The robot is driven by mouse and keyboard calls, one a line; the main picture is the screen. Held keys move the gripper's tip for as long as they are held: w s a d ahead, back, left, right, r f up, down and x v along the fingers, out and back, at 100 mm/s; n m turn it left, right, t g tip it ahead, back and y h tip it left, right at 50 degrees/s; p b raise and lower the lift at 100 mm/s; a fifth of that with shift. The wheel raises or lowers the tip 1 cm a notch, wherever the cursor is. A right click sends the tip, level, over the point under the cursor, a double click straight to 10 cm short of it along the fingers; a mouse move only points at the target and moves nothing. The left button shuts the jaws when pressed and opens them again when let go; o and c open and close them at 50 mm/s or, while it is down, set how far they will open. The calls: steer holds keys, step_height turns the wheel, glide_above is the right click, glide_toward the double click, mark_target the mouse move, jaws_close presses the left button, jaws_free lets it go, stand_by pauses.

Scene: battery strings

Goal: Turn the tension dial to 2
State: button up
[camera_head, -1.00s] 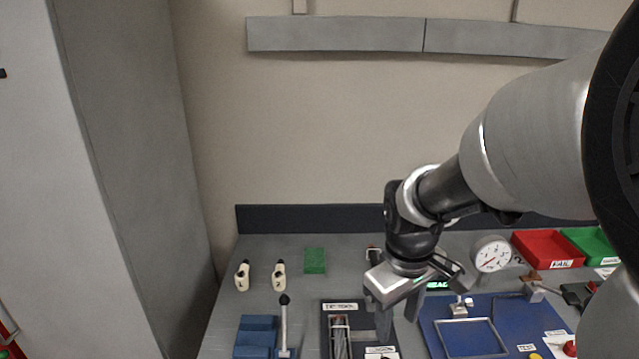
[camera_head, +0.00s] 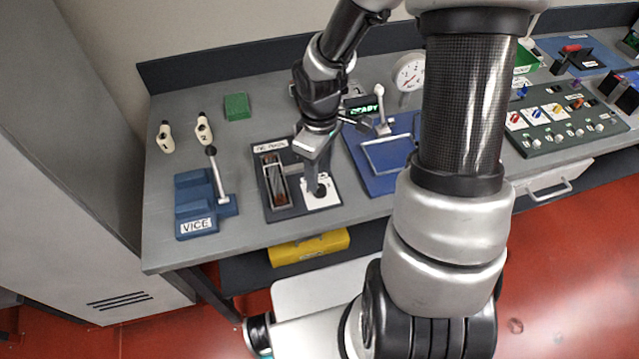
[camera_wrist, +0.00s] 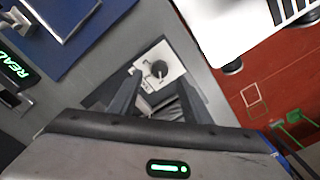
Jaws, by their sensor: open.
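The tension dial is a round black knob (camera_head: 321,191) on a white square plate (camera_head: 333,200), at the right of the dark tension unit (camera_head: 275,209). In the wrist view the knob (camera_wrist: 159,69) shows just beyond and between my fingertips, with a pale pointer mark on it. The numbers around it are too small to read. My gripper (camera_head: 316,186) is open and points down over the dial.
A blue vice (camera_head: 197,204) with an upright lever stands to the left. A blue board (camera_head: 362,178) with a metal frame and a round gauge (camera_head: 409,73) lie to the right. Bottles 1 (camera_head: 165,138) and 2 (camera_head: 204,130) stand at the back left.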

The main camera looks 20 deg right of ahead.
mark_target(320, 188)
step_height(320, 188, down, 5)
steer(key=shift+f+b, duration=0.1)
steer(key=shift+b, duration=0.25)
steer(key=c, duration=1)
steer(key=shift+c, duration=0.2)
